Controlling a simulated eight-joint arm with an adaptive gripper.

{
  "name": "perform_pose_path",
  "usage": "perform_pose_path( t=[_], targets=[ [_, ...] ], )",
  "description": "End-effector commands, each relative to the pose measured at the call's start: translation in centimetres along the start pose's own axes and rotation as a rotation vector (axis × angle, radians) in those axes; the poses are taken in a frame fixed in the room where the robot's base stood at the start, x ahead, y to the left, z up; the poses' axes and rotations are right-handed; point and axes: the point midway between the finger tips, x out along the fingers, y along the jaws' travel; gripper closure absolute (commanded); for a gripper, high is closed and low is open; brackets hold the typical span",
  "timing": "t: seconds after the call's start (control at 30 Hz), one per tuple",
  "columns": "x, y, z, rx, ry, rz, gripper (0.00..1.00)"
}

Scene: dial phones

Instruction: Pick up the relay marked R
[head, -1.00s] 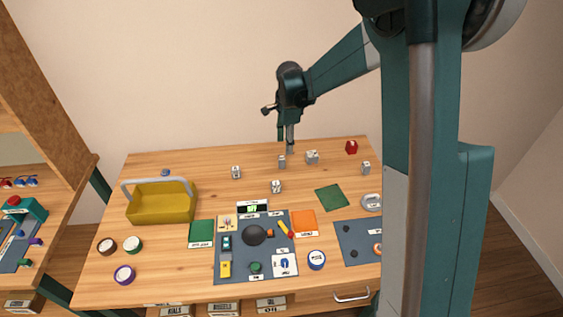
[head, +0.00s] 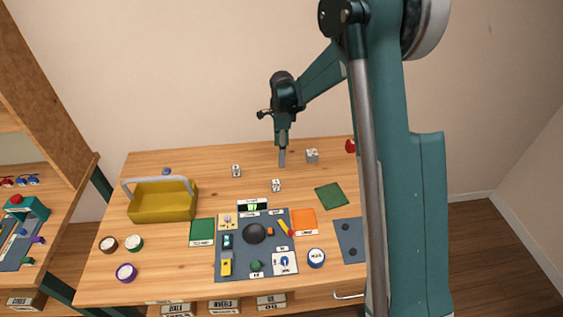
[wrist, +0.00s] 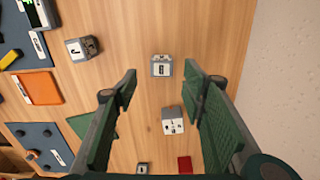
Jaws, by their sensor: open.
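A small grey relay block with a white letter label (wrist: 162,67) lies on the table, in line with the gap between my fingertips in the wrist view. Its letter looks like R or E; I cannot read it surely. My gripper (wrist: 160,74) is open and empty, with one finger to each side of that block in the picture. In the head view my gripper (head: 282,160) points straight down over the back of the table and hides most of that block. I cannot tell how far above it the fingertips are.
A block marked J (wrist: 80,48) and a larger lettered block (wrist: 172,121) lie nearby. Another small block (head: 236,171) stands to the left. A red object (wrist: 185,164) is near the back right. The yellow basket (head: 162,203) and control board (head: 233,272) are farther off.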

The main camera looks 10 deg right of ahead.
Motion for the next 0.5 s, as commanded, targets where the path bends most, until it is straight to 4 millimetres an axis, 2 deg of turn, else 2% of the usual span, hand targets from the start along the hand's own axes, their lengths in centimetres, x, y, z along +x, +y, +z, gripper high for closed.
perform_pose_path(
  t=[0.23,0.5],
  targets=[
    [2.0,-0.1,0.0,0.000,0.000,0.000,0.59],
    [2.2,0.0,0.0,0.000,0.000,0.000,0.59]
  ],
)
